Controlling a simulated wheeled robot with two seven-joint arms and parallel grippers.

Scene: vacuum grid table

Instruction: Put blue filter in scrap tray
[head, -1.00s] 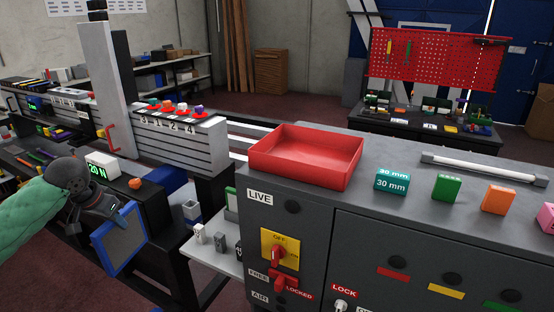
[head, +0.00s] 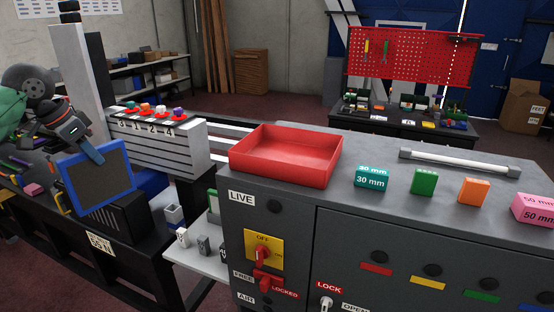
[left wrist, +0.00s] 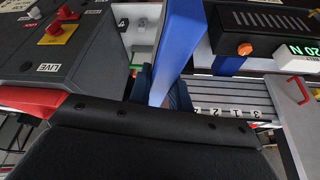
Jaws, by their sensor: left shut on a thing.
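The blue filter (head: 94,180) is a square blue frame with a dark panel, held up and slightly tilted at the left of the head view. My left gripper (head: 92,150) is shut on its top edge. In the left wrist view the filter (left wrist: 182,45) shows edge-on as a blue bar; the fingertips are mostly hidden behind the wrist housing. The red scrap tray (head: 285,155), open and empty, sits on the grey cabinet top, to the right of the filter and apart from it. My right gripper is not in view.
The grey cabinet (head: 300,225) carries a teal 30 mm block (head: 372,177), a green block (head: 424,182), an orange block (head: 473,190) and a pink block (head: 535,208). A grey rail unit with numbered knobs (head: 160,130) stands between filter and tray.

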